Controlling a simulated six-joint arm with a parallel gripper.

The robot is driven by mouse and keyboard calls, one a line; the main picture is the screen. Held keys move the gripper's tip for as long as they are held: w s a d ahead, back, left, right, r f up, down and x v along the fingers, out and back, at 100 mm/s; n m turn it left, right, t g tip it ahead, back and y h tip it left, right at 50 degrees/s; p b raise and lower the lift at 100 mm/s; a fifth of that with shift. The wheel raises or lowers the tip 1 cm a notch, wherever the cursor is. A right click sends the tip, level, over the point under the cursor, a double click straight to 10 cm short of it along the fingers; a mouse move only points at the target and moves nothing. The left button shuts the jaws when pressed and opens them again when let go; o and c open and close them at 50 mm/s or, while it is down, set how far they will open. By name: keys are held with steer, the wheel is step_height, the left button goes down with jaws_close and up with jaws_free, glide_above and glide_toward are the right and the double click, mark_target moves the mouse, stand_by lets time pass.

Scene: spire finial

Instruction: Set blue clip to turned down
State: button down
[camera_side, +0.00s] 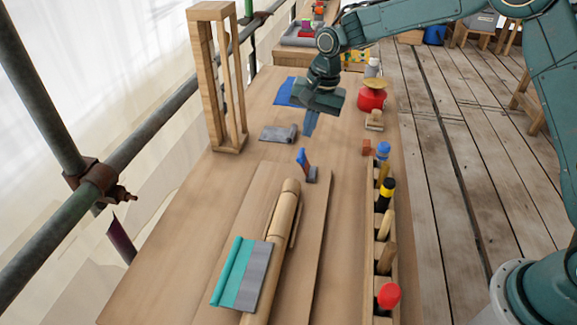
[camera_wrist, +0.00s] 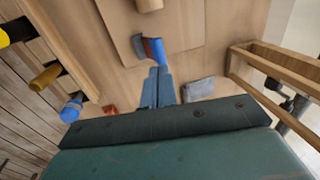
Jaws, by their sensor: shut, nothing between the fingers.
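The blue clip (camera_side: 301,157) stands up at a tilt from a small grey base (camera_side: 312,175) on the wooden board, just beyond the end of the wooden spire (camera_side: 287,210). In the wrist view the blue clip (camera_wrist: 155,50) shows just past my fingertips, with its grey base beside it. My gripper (camera_side: 311,126) is above the bench, beyond the clip in the side view and apart from it. Its blue fingers are together and empty; they also show in the wrist view (camera_wrist: 158,72).
A tool rack (camera_side: 370,225) with several handles lines the bench's right edge. A grey folded sheet (camera_side: 279,133) lies left of my gripper. A tall wooden frame (camera_side: 215,80) stands at the left. A red pot (camera_side: 371,98) stands behind, to the right.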

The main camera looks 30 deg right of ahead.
mark_target(299, 153)
steer(key=shift+w+a+f, duration=0.1)
steer(key=shift+f, duration=0.75)
steer(key=shift+w+a+f, duration=0.15)
steer(key=shift+f, duration=0.75)
steer(key=shift+w+a+f, duration=0.1)
steer(key=shift+f, duration=0.75)
steer(key=shift+w+a+f+g+h, duration=0.1)
steer(key=shift+w+a+g+h, duration=0.35)
steer(key=shift+g+h, duration=0.05)
steer(key=shift+w+a+f+g+h, duration=0.3)
steer(key=shift+w+a+g+h, duration=0.15)
steer(key=shift+g+h, duration=0.15)
steer(key=shift+w+a+f, duration=0.95)
steer(key=shift+f, duration=0.05)
steer(key=shift+w+a+f, duration=0.3)
steer(key=shift+f, duration=0.3)
steer(key=shift+w+a+f, duration=0.3)
steer(key=shift+f, duration=0.3)
steer(key=shift+s+d, duration=0.1)
steer(key=shift+d, duration=0.05)
steer(key=shift+s+d+r, duration=0.2)
steer(key=shift+s+d, duration=0.25)
steer(key=shift+r, duration=0.1)
